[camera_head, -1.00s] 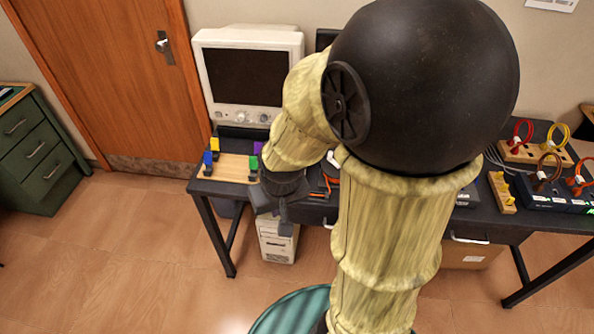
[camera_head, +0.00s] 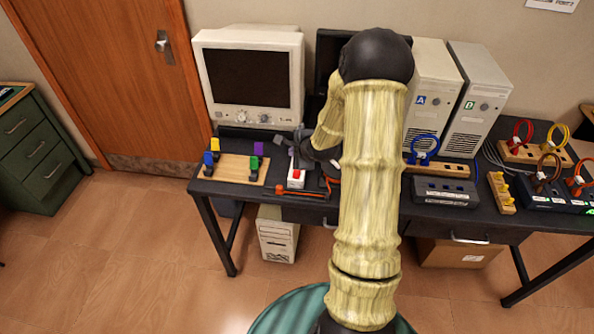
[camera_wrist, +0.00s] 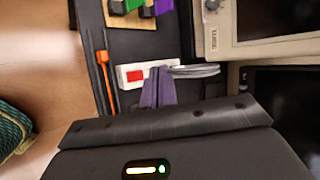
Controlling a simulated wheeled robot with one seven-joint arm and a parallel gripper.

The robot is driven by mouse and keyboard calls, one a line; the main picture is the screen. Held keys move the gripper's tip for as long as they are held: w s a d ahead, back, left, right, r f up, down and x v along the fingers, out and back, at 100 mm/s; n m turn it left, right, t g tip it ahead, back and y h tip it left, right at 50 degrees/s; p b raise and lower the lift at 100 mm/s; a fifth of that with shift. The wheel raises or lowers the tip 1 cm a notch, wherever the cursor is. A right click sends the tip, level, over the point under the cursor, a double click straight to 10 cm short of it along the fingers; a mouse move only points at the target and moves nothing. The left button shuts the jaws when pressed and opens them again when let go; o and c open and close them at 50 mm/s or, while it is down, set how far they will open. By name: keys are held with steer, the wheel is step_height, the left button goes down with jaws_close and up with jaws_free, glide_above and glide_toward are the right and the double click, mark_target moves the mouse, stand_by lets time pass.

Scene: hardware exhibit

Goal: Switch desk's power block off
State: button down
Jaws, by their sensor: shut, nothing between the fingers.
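The power block is a small white block (camera_head: 295,184) on the dark desk (camera_head: 272,204), right of the wooden board. It has a red switch (camera_head: 297,174) at its near end. In the wrist view the block (camera_wrist: 122,72) lies just beyond my fingertips, with its red switch (camera_wrist: 134,76) to their left. My gripper (camera_wrist: 158,72) is shut and empty, and its fingers overlap part of the block in that view. In the head view my gripper (camera_head: 291,148) is over the desk by the block's far end. I cannot tell whether it touches, nor the switch's position.
A CRT monitor (camera_head: 250,80) stands behind. A wooden board (camera_head: 232,169) with coloured clips is left of the block. Orange and dark tools (camera_head: 300,194) lie at the front edge. Computer towers (camera_head: 475,100) and a grey box (camera_head: 445,191) stand right of my arm.

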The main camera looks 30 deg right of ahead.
steer(key=w+d+f+m+t, duration=0.1)
steer(key=w+d+m, duration=0.1)
steer(key=m, duration=0.1)
steer(key=b, duration=0.6)
glide_above(299, 174)
steer(key=f, duration=0.6)
steer(key=shift+s+a+f, duration=0.1)
steer(key=shift+s+f, duration=0.15)
steer(key=shift+f, duration=0.05)
steer(key=shift+w+f+b, duration=0.25)
steer(key=shift+f+b, duration=0.35)
steer(key=shift+f, duration=0.65)
steer(key=shift+f, duration=0.1)
stand_by(0.4)
steer(key=shift+f, duration=0.3)
steer(key=shift+f, duration=0.3)
stand_by(0.7)
steer(key=shift+r, duration=0.1)
steer(key=shift+r+p, duration=0.65)
steer(key=shift+p, duration=0.25)
